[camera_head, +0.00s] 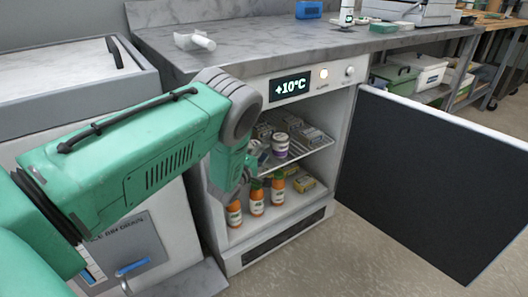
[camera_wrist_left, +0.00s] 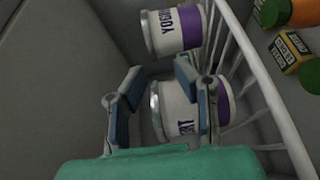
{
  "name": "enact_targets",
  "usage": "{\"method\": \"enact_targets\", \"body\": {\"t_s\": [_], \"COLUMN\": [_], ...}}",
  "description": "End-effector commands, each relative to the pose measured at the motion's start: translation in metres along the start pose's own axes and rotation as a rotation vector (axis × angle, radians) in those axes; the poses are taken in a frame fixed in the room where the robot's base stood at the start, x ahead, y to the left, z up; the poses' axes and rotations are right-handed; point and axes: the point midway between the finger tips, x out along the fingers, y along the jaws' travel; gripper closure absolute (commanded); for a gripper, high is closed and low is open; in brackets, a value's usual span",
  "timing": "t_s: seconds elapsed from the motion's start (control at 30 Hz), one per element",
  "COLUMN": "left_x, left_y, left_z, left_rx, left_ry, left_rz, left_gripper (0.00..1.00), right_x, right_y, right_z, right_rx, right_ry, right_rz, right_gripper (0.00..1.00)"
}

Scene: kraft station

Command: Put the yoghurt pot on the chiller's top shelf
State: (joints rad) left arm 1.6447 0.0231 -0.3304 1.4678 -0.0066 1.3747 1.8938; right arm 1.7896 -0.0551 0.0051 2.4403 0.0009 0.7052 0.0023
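Two white yoghurt pots with purple bands show in the left wrist view, an upper one (camera_wrist_left: 172,32) and a lower one (camera_wrist_left: 178,122). Both appear to stand on the wire top shelf (camera_wrist_left: 255,75) inside the open chiller. In the head view, one pot (camera_head: 281,144) shows on that shelf (camera_head: 312,150). My left gripper (camera_wrist_left: 156,85) is open, its fingers apart. The right-hand finger overlaps the lower pot in the picture; a gap shows between the left-hand finger and that pot. In the head view, my left arm hides part of the chiller interior. My right gripper is not in view.
Several grey packs (camera_head: 311,135) sit on the shelf's right side. The chiller door (camera_head: 430,180) stands wide open to the right. The counter (camera_head: 250,45) is above.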

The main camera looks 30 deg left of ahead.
Motion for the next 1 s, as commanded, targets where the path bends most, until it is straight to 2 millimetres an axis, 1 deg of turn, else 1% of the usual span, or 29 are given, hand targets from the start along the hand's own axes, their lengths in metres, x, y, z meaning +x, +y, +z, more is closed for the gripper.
{"method": "enact_targets", "body": {"t_s": [0.23, 0.3, 0.33, 0.47, 0.7, 0.8, 0.9, 1.0], "left_x": [0.001, 0.001, -0.003, -0.024, -0.077, -0.095, -0.108, -0.116], "left_y": [0.006, 0.011, 0.010, 0.011, 0.011, 0.011, 0.010, 0.009], "left_z": [0.003, 0.003, 0.001, -0.001, 0.000, 0.000, 0.001, 0.001], "left_rx": [0.005, 0.005, 0.003, 0.000, 0.001, 0.003, 0.004, 0.005], "left_ry": [-0.003, -0.004, -0.002, 0.001, 0.000, 0.000, -0.001, -0.002], "left_rz": [0.006, 0.007, 0.005, 0.004, 0.004, 0.006, 0.007, 0.008], "left_gripper": [0.74, 0.74, 0.74, 0.74, 0.74, 0.74, 0.74, 0.74], "right_x": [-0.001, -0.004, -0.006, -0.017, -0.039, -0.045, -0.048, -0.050], "right_y": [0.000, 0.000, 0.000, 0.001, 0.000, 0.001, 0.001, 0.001], "right_z": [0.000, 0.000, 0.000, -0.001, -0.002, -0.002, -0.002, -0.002], "right_rx": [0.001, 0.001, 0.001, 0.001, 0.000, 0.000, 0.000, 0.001], "right_ry": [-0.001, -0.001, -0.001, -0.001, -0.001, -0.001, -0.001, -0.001], "right_rz": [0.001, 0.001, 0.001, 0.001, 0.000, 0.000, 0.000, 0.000], "right_gripper": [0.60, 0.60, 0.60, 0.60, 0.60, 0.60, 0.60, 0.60]}}
